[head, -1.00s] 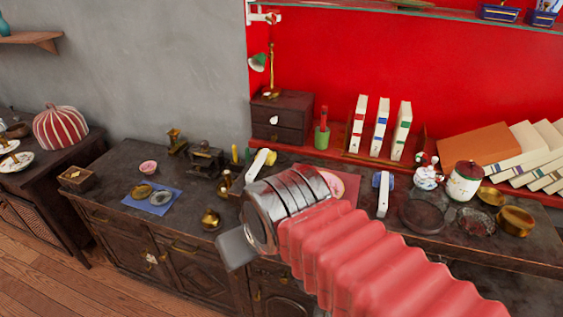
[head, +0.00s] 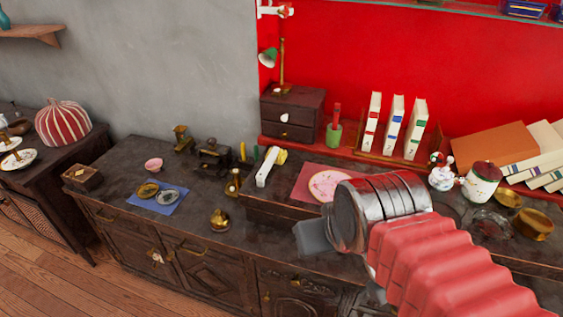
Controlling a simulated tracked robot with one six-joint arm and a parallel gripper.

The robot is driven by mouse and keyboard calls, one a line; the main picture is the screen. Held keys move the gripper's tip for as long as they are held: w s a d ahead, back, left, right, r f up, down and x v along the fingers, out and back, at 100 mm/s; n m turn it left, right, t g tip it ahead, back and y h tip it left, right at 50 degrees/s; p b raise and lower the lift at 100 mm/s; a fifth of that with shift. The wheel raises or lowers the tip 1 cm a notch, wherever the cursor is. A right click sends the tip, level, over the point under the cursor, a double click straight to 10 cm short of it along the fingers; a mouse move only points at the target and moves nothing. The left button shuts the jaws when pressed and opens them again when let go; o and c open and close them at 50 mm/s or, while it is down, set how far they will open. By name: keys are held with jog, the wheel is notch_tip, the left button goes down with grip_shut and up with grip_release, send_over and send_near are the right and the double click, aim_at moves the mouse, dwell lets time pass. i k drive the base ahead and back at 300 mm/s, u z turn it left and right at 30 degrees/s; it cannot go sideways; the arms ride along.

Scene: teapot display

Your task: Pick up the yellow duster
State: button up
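The yellow duster (head: 281,156) lies on the raised part of the dark cabinet top, its white handle pointing toward me and slightly left. It is in full view, with nothing holding it. My gripper end (head: 350,222) is a metal cylinder with a grey block at its left, on a red ribbed sleeve. It is to the right of the duster and nearer to me, apart from it. Its fingers do not show clearly, so I cannot tell whether they are open or shut.
A pink mat with a plate (head: 329,185) lies right of the duster. A small drawer box (head: 292,113) and a green cup (head: 333,134) stand behind. A brass pot (head: 220,220) and blue cloth (head: 168,207) are at left. White books (head: 394,125) stand behind my arm.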

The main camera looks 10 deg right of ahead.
aim_at(276, 155)
jog(key=u, duration=2)
jog(key=i, duration=0.7)
jog(key=u, duration=0.1)
